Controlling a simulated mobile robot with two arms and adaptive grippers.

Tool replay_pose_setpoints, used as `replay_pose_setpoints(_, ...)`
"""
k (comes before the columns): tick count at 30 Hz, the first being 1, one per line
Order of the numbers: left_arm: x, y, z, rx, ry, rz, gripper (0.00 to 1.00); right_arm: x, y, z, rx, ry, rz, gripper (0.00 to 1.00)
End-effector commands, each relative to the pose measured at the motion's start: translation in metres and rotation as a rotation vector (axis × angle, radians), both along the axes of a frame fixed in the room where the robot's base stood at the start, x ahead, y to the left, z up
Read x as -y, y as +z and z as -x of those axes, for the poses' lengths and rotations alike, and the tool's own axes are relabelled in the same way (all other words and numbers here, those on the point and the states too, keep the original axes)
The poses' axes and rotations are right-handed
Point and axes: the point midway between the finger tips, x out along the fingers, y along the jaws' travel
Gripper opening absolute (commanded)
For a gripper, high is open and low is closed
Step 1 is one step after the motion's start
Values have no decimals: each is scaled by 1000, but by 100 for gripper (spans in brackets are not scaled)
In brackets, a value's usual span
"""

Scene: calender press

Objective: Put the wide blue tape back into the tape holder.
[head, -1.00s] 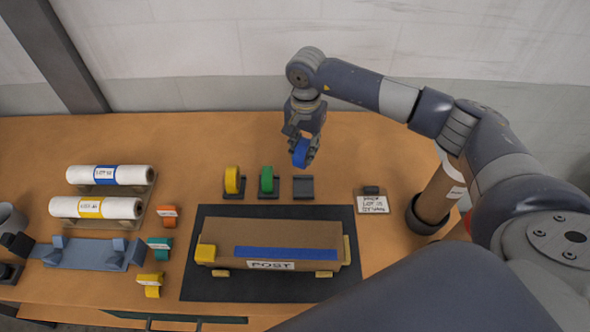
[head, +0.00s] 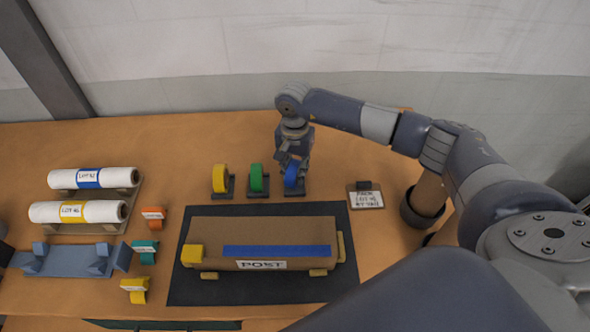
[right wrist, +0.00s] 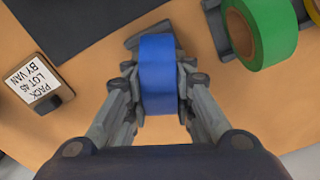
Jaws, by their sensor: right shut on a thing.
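The wide blue tape (head: 291,176) is upright in my right gripper (head: 291,168), at the rightmost of three tape holders. The right wrist view shows the blue tape (right wrist: 157,75) between the two fingers of the right gripper (right wrist: 157,80), which are shut on its sides. Part of the dark tape holder (head: 303,191) shows under the tape, and its end (right wrist: 150,36) shows beyond the tape in the wrist view. I cannot tell whether the tape is fully seated. My left gripper is not in view.
A yellow tape (head: 220,178) and a green tape (head: 257,178) stand in holders to the left. A wrapped parcel (head: 262,243) lies on a dark mat (head: 190,287) in front. Two white rolls (head: 95,178) are at the left.

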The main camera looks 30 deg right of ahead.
Motion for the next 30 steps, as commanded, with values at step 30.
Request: replay_pose_setpoints(30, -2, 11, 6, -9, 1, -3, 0, 0, 17, -1, 3, 0, 0, 43)
